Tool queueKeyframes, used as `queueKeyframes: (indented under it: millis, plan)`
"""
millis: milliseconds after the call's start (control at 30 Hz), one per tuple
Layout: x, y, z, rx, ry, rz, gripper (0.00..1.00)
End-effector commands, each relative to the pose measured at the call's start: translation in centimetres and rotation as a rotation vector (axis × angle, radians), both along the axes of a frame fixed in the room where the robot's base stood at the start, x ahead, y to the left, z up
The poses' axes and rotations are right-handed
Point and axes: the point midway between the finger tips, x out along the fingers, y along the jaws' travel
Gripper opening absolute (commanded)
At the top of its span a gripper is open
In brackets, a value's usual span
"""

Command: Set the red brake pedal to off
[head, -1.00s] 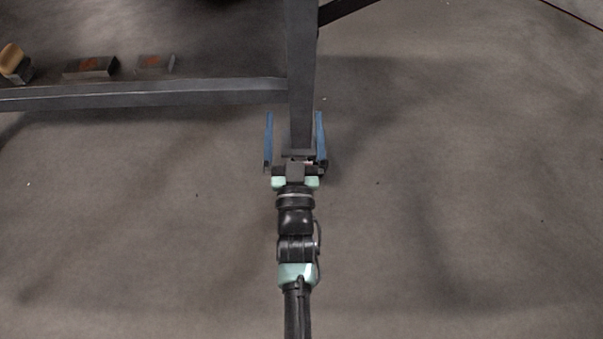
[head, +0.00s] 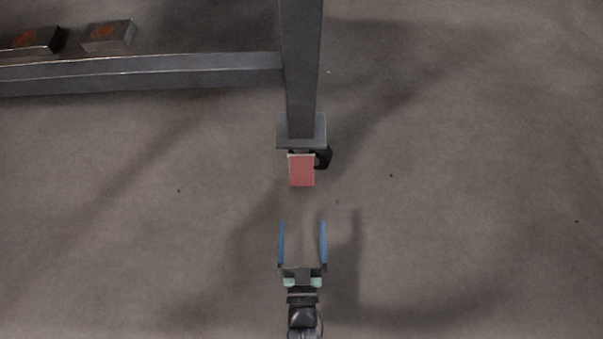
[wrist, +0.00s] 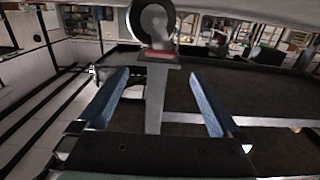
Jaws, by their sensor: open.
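The red brake pedal (head: 302,171) shows in the head view at the foot of the dark grey post, beside a black caster (head: 324,158). In the wrist view a red strip, apparently the pedal (wrist: 159,55), sits between the caster wheel (wrist: 152,20) and the post. My gripper (head: 303,224) is open and empty. Its two blue fingers point at the pedal, with a gap of bare floor between the tips and the pedal. In the wrist view my fingers (wrist: 159,72) flank the post. I cannot tell whether the pedal is set on or off.
The post (head: 301,70) joins a horizontal grey beam (head: 140,73) running left. Two grey blocks with orange marks, one of them the right block (head: 109,37), lie behind the beam. The floor is clear on both sides of my gripper.

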Motion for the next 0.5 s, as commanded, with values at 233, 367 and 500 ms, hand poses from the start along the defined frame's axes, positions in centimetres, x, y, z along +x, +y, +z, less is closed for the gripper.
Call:
queueKeyframes:
  millis: [233,367,500]
  plan:
    - [5.0,0.0,-0.2,0.0,-0.007,0.0,1.0]
    - [7.7,0.0,-0.3,0.0,-0.007,0.001,1.0]
    - [10.0,0.0,-0.2,0.0,-0.006,0.001,1.0]
